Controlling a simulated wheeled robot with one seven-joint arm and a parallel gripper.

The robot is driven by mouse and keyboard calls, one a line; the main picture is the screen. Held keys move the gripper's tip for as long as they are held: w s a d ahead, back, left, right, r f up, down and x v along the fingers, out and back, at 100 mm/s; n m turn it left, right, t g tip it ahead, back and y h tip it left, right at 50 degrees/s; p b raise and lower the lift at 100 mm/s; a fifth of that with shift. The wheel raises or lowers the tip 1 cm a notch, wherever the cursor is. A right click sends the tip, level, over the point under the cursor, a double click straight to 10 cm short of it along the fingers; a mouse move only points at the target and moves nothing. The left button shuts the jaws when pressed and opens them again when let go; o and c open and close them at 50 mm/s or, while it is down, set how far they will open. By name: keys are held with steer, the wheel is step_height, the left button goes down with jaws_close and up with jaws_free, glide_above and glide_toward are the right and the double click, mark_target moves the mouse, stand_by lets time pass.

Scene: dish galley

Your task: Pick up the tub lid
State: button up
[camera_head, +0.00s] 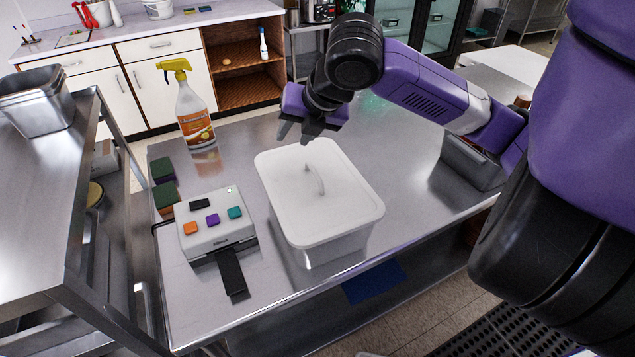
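The white tub lid (345,209) lies on the white tub (335,248), which stands on the steel table. The lid has a raised, arched handle (315,181) near its middle. My gripper (306,138) is above the lid's far edge, with its dark fingers pointing down and spread apart. It looks open and holds nothing that I can see. It appears apart from the handle, but the exact height over the lid is hard to tell.
A grey device (217,220) with coloured buttons sits left of the tub. A spray bottle (194,112) with a yellow head stands behind. A metal container (470,160) is at the right.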

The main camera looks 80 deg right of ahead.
mark_target(315, 171)
steer(key=s+f+n+g, duration=0.1)
steer(key=s, duration=0.1)
steer(key=s+f+n+g, duration=0.1)
steer(key=s+f+n, duration=0.1)
steer(key=s, duration=0.1)
steer(key=shift+s+a+g, duration=0.3)
steer(key=shift+a+g, duration=0.05)
steer(key=shift+g, duration=0.05)
steer(key=shift+s+n, duration=0.15)
steer(key=shift+n, duration=0.25)
steer(key=shift+y, duration=0.3)
steer(key=shift+p+x, duration=0.85)
steer(key=shift+x, duration=3.05)
steer(key=shift+c, duration=0.5)
steer(key=shift+r, duration=0.1)
jaws_close()
